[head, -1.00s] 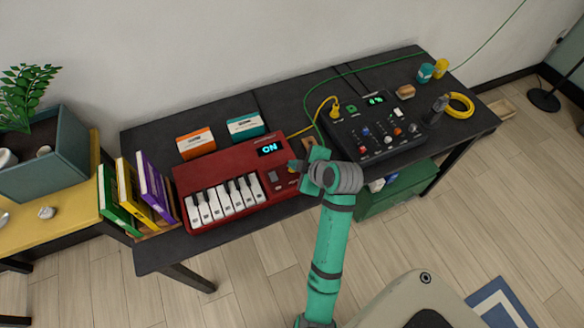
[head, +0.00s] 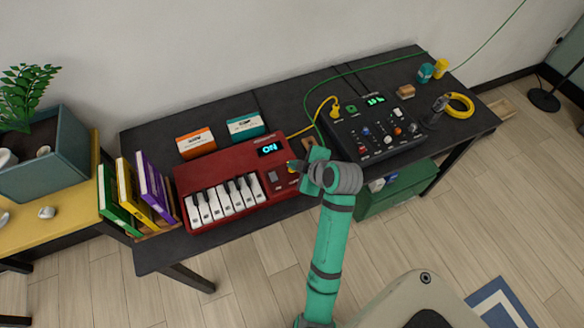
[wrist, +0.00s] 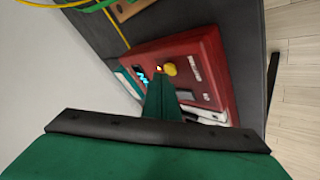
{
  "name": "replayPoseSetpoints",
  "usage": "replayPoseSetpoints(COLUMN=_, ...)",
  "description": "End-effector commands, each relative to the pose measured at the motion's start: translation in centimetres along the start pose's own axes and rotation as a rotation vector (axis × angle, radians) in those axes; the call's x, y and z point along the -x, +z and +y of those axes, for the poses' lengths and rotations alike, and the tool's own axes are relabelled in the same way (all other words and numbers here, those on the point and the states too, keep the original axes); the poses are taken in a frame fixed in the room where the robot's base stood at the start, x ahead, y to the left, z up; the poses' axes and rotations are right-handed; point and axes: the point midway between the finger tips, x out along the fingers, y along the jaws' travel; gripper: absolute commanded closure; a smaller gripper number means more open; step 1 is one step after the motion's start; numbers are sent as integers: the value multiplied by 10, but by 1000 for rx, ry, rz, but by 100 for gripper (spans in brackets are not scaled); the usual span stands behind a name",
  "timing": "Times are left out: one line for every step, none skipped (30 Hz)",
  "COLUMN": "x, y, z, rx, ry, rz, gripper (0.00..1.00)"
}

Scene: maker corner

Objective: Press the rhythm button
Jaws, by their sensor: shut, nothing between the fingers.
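In the wrist view, the closed green fingers (wrist: 160,92) point at the panel of the keyboard (wrist: 205,62). A round yellow button or knob (wrist: 170,69) shows just beyond the fingertips, with a small bright spot beside it. I cannot read a rhythm label, and cannot tell whether the fingertips touch the panel.
A black mixer (head: 375,130) with knobs and a lit display stands right of my gripper. Orange (head: 196,143) and teal (head: 245,126) boxes lie behind the keyboard. Upright books (head: 140,195) stand at its left. Yellow and green cables run behind my gripper.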

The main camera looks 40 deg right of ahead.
Motion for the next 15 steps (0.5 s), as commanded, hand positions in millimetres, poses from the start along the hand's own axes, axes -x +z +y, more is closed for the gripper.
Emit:
replayPoseSetpoints(x=0, y=0, z=0, rx=0, ry=0, rz=0, gripper=100)
replayPoseSetpoints(x=0, y=0, z=0, rx=0, ry=0, rz=0, gripper=100)
replayPoseSetpoints(x=0, y=0, z=0, rx=0, ry=0, rz=0, gripper=100)
replayPoseSetpoints(x=0, y=0, z=0, rx=0, ry=0, rz=0, gripper=100)
replayPoseSetpoints(x=0, y=0, z=0, rx=0, ry=0, rz=0, gripper=100)
replayPoseSetpoints(x=0, y=0, z=0, rx=0, ry=0, rz=0, gripper=100)
replayPoseSetpoints(x=1, y=0, z=0, rx=0, ry=0, rz=0, gripper=100)
replayPoseSetpoints(x=1, y=-1, z=1, rx=0, ry=0, rz=0, gripper=100)
replayPoseSetpoints(x=2, y=-2, z=2, rx=0, ry=0, rz=0, gripper=100)
replayPoseSetpoints(x=4, y=-2, z=3, rx=0, ry=1, rz=0, gripper=100)
replayPoseSetpoints(x=5, y=-4, z=4, rx=1, ry=1, rz=0, gripper=100)
replayPoseSetpoints(x=8, y=-5, z=6, rx=1, ry=2, rz=0, gripper=100)
replayPoseSetpoints(x=9, y=-7, z=8, rx=2, ry=2, rz=0, gripper=100)
replayPoseSetpoints(x=11, y=-8, z=9, rx=2, ry=2, rz=0, gripper=100)
replayPoseSetpoints(x=14, y=-10, z=11, rx=2, ry=2, rz=0, gripper=100)
